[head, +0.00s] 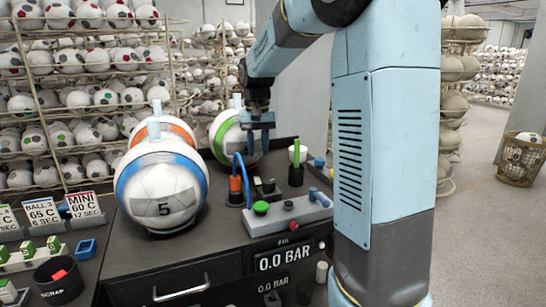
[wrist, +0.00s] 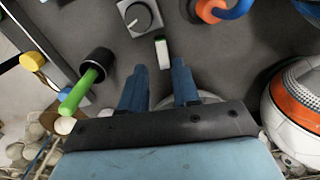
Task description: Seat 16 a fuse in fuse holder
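My gripper (head: 261,152) hangs above the back of the dark bench, pointing down. In the wrist view its two blue fingers (wrist: 160,75) are apart with nothing visible between them. A small white piece with a green end (wrist: 162,52) shows just beyond the fingertips, apart from them; I cannot tell whether it is a fuse or part of a holder. In the head view several small green-and-white pieces, possibly fuses (head: 28,247), stand in a pale rack at the left. No fuse holder can be made out for certain.
A large ball marked 5 (head: 162,186) stands left, with other balls behind it. A black cup (wrist: 97,60) holds a green-handled tool (wrist: 80,90). A grey control box (head: 290,214), an orange post with blue cable (head: 235,190) and a scrap bin (head: 60,290) crowd the bench.

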